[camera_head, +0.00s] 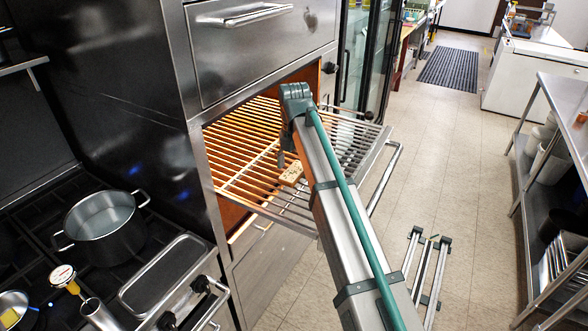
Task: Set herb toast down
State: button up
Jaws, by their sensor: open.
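The herb toast (292,173), a small pale piece with dark flecks, is at the wire rack (255,185) of the open oven. It looks to lie on the bars near the rack's middle; I cannot tell whether it touches them fully. My gripper (286,163) hangs down from the end of my arm, right above and beside the toast. It is open. Its fingers are small and partly hidden by my arm, so any contact with the toast is unclear.
The oven door with its bar handle (386,178) is folded down below the rack. A steel drawer (250,40) is above the opening. A pot (105,228) stands on the stove at left.

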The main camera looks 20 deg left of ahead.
aim_at(294, 170)
notch_tip(294, 170, up, 12)
jog(key=b, duration=0.2)
jog(key=shift+f, duration=0.25)
jog(key=shift+f, duration=0.1)
